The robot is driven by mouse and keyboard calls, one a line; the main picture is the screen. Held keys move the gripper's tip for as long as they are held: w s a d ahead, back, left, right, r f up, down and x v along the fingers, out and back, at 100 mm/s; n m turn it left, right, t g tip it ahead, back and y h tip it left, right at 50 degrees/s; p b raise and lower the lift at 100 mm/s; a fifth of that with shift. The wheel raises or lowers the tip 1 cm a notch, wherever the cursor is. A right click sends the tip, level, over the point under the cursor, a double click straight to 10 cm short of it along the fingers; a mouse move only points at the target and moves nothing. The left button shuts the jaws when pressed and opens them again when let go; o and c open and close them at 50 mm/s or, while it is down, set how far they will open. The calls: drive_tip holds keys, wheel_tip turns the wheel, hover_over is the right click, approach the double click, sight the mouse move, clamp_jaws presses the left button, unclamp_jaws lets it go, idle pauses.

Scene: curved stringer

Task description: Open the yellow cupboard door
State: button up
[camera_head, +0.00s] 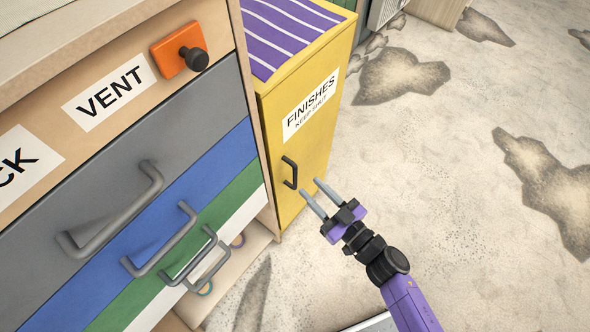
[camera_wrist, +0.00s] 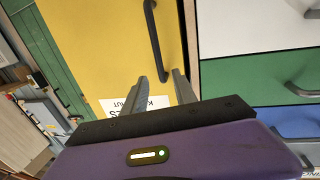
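The yellow cupboard door (camera_head: 313,133) is closed and carries a white label reading "FINISHES KEEP SHUT". Its dark bar handle (camera_head: 290,172) is near the door's left edge in the head view. The door also fills the upper middle of the wrist view (camera_wrist: 105,50), with the handle (camera_wrist: 154,40) ahead of the fingertips. My gripper (camera_head: 310,190) is open and empty, with its two grey fingers pointing at the handle from the right. In the wrist view the fingers (camera_wrist: 160,78) are apart and the handle's end lies close to the gap between them. I cannot tell whether they touch.
A drawer unit with grey, blue, green and white fronts (camera_head: 210,150) stands left of the cupboard, its handles sticking out. An orange plate with a black knob (camera_head: 181,50) is above. Striped purple cloth (camera_head: 285,30) covers the cupboard top. Stained floor (camera_head: 450,150) to the right is clear.

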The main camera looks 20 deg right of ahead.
sight(295, 171)
drive_tip(key=x, duration=0.7)
drive_tip(key=shift+w+a+b, duration=0.2)
drive_tip(key=shift+w+b, duration=0.15)
clamp_jaws()
idle(1.2)
